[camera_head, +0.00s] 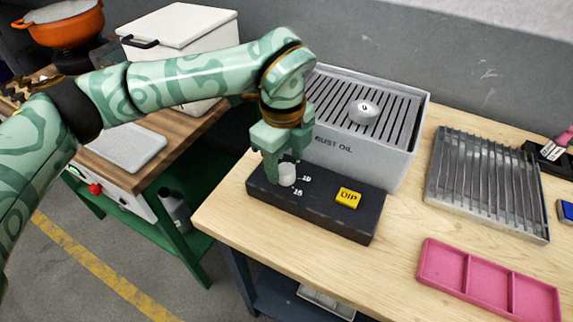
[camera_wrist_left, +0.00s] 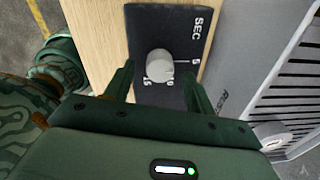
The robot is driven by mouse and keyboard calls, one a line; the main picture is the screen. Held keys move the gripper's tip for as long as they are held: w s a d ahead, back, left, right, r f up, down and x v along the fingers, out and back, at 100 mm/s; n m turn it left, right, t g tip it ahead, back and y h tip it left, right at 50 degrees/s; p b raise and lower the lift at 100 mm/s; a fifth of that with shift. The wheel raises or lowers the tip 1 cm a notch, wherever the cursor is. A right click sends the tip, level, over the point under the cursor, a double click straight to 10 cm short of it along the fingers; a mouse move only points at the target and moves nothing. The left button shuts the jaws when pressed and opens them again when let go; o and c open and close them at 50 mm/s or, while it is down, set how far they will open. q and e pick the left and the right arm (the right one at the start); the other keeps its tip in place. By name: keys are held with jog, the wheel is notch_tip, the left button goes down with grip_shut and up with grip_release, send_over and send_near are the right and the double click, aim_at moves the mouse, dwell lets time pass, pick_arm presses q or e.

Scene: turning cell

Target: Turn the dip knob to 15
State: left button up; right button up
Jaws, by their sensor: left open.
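The dip knob (camera_head: 287,174) is a short pale cylinder on a black control box (camera_head: 325,212) at the table's front edge. In the left wrist view the knob (camera_wrist_left: 159,66) lies between the two separated fingertips (camera_wrist_left: 158,80), with a gap on each side. A white line runs from the knob toward a 5 at its right. The right gripper is not in view.
A grey rust oil tank (camera_head: 385,150) with a slatted top stands right behind the box. A metal rack (camera_head: 487,182) and a pink tray (camera_head: 488,280) lie to the right. Bare wood (camera_head: 405,235) shows between box and tray.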

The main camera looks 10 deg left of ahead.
pick_arm(q)
jog(key=shift+f, duration=0.7)
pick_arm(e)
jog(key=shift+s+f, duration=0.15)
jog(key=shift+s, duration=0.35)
pick_arm(q)
jog(key=c, duration=1)
